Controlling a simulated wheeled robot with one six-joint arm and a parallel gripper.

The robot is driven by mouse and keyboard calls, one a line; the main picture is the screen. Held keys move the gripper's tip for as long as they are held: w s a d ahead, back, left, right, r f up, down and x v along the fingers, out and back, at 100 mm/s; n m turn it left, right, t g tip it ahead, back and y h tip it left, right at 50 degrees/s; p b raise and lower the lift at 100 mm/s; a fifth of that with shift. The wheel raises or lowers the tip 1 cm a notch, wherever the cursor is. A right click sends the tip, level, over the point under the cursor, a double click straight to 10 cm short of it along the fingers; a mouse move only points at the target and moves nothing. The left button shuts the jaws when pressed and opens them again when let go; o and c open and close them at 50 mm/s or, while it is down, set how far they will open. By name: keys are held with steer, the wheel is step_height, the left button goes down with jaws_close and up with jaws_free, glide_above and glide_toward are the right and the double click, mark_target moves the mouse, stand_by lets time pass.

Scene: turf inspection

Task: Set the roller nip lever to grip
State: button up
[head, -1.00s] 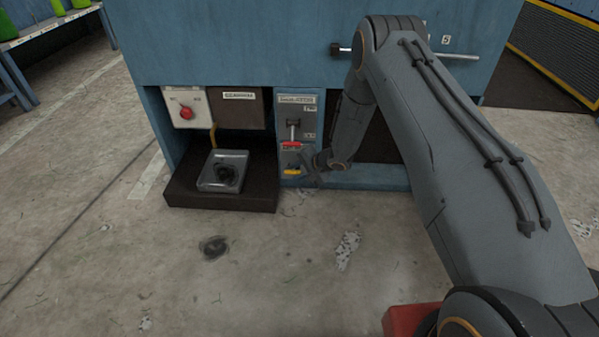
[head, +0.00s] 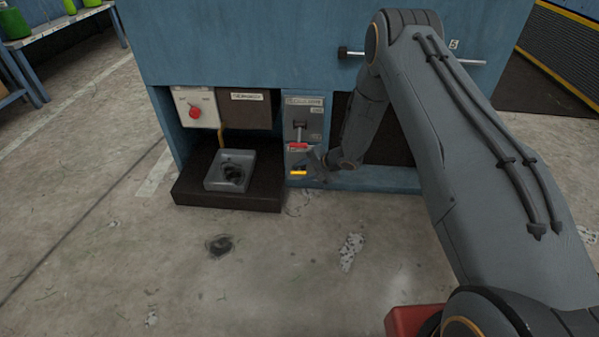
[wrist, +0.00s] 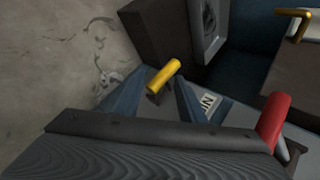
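A grey lever panel (head: 317,115) is set low in the front of the blue machine. It has a red-handled lever (head: 298,146) and, below it, a short yellow handle (head: 299,172). I cannot tell from the labels which is the nip lever. My gripper (head: 310,165) is just right of the yellow handle in the head view. In the wrist view my gripper (wrist: 160,88) is open, its two fingers spread either side of the yellow handle (wrist: 166,73); contact is not visible. The red handle (wrist: 273,122) is at the right there, beside a partly hidden label ending "IN" (wrist: 208,103).
Left of the panel are a white box with a red knob (head: 195,112), a dark labelled box (head: 246,108) and a grey tray (head: 229,171) on a dark plinth (head: 205,195). A metal bar (head: 467,62) juts out at upper right. The concrete floor in front is clear.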

steer(key=shift+p+v, duration=0.9)
steer(key=shift+v, duration=1.8)
